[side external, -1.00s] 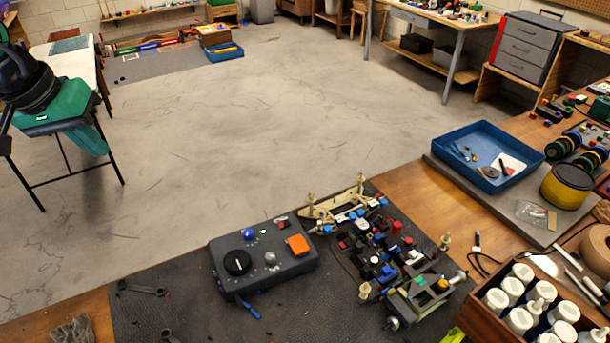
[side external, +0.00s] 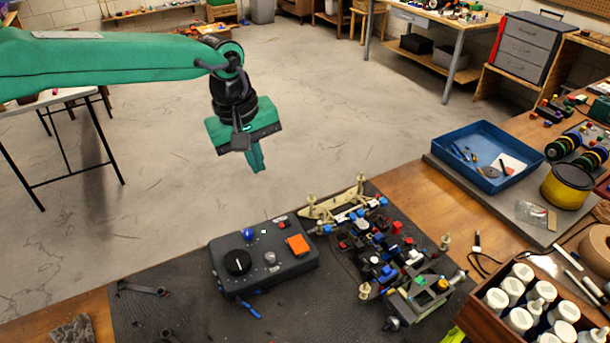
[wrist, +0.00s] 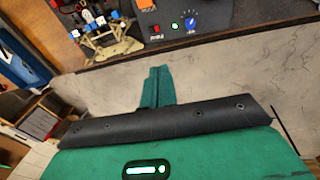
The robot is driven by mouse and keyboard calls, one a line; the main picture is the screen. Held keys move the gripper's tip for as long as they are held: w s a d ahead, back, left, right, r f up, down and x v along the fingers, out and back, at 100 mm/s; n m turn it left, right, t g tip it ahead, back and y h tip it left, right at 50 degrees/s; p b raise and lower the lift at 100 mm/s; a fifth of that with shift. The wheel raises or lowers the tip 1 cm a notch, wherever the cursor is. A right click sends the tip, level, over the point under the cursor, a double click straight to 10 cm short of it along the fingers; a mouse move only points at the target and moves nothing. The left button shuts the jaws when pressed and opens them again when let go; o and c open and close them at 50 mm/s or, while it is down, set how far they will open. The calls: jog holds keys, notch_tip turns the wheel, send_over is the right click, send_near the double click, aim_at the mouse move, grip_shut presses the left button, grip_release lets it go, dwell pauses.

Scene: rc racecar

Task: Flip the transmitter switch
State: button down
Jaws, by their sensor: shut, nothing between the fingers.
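The transmitter is a dark grey box (side external: 290,265) on the black mat, with a black knob (side external: 238,262), a blue knob (side external: 249,234), an orange square (side external: 298,244) and a small red switch (side external: 282,225) near its far edge. In the wrist view the red switch (wrist: 156,29) is at the top, beside the blue knob (wrist: 190,21); the box's upper part is cut off there. Which way the switch is set is too small to tell. My gripper (side external: 258,168) is shut and empty, pointing down, above and beyond the transmitter's far side, apart from it. Its closed fingers (wrist: 158,74) show in the wrist view.
The stripped car chassis (side external: 380,250) stands on the mat (side external: 180,310) just right of the transmitter. A blue tray (side external: 488,157), a yellow tin (side external: 567,186) and a crate of white bottles (side external: 520,305) are farther right. Wrenches (side external: 142,290) lie at left.

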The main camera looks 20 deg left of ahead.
aim_at(286, 222)
jog(key=shift+w+d+f, duration=0.2)
jog(key=shift+d+f, duration=0.6)
jog(key=shift+d, duration=0.2)
jog(key=shift+f, duration=0.1)
jog(key=f, duration=0.4)
jog(key=w+d+f, duration=0.1)
jog(key=f, duration=0.4)
jog(key=d+f, duration=0.1)
jog(key=f, duration=0.3)
jog(key=shift+w+f, duration=0.25)
jog(key=shift+w, duration=0.15)
